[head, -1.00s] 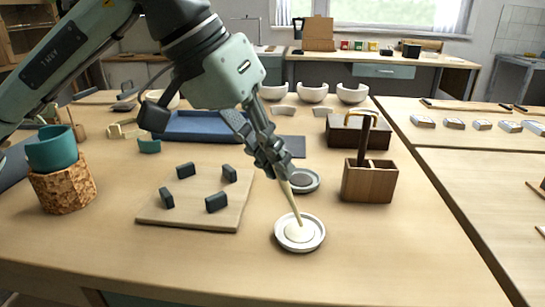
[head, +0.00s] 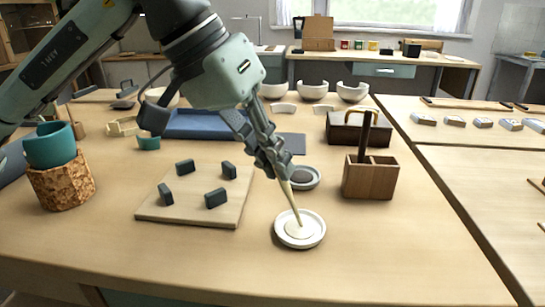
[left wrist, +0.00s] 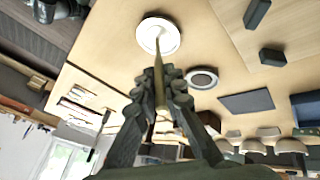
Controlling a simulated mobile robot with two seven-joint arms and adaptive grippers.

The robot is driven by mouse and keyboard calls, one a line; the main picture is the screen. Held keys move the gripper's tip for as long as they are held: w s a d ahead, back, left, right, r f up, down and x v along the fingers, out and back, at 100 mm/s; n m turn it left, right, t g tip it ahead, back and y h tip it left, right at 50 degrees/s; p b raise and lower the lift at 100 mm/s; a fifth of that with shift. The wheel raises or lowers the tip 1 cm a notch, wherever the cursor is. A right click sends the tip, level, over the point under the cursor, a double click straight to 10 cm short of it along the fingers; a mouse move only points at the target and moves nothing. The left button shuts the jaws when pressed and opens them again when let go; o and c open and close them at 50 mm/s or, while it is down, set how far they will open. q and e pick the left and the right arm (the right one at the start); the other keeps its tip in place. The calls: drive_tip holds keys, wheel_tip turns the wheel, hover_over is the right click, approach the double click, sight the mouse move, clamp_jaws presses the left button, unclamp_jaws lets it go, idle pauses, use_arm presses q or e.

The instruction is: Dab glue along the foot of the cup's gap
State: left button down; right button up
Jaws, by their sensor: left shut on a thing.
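My left gripper (head: 272,158) is shut on a thin pale stick (head: 291,199) near the middle of the table. The stick slants down, and its tip is at the cream-coloured glue (head: 298,229) in a small white dish (head: 279,238). In the left wrist view, the stick (left wrist: 157,52) runs from between the fingers (left wrist: 160,88) to the white dish (left wrist: 143,39). The teal cup (head: 50,146) stands on a cork block (head: 62,185) at the far left, well away from the gripper. I cannot make out its gap. A small teal piece (head: 148,143) lies behind the board.
A wooden board (head: 190,210) with several dark blocks lies between the cork block and the dish. A wooden holder (head: 370,180) stands right of the dish. A round dish with dark contents (head: 304,178) and a blue tray (head: 205,124) lie behind. The front table is clear.

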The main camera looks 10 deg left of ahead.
use_arm(q)
drive_tip(key=shift+f+b, duration=0.15)
drive_tip(key=shift+b, duration=0.15)
idle(1.3)
drive_tip(key=shift+r+p, duration=1.95)
drive_tip(key=shift+r, duration=1.65)
